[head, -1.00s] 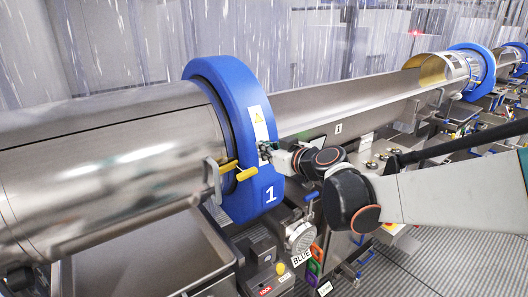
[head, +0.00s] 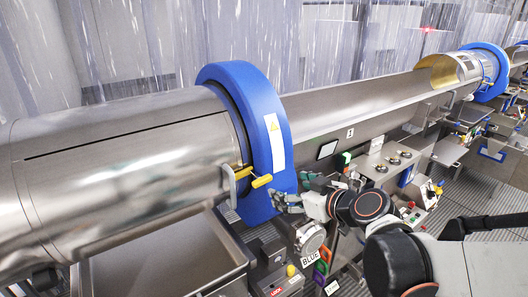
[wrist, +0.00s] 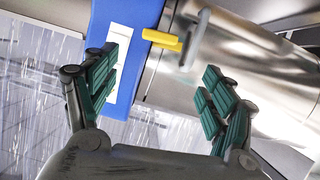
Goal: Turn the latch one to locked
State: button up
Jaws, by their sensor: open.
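The latch with yellow handle ends (head: 262,181) sits at the left edge of the big blue ring (head: 262,130) on the steel drum. In the head view the handle points right and slightly down across the ring's edge. In the wrist view the yellow handle (wrist: 162,40) and a grey metal bracket (wrist: 190,42) lie beyond and between the fingertips. My gripper (head: 292,190) is open and empty, to the right of the ring and latch. The wrist view also shows its spread green-padded fingers (wrist: 160,76). They appear apart from the handle.
The steel drum (head: 110,165) fills the left, above a metal bin (head: 150,262). A control panel with buttons (head: 385,163) stands to the right of the ring. A second blue ring (head: 490,72) is far right.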

aim_at(264, 181)
jog(key=b+x, duration=0.1)
jog(key=x, duration=1.2)
jog(key=shift+w+f, duration=0.25)
jog(key=shift+f, duration=0.1)
jog(key=c, duration=1)
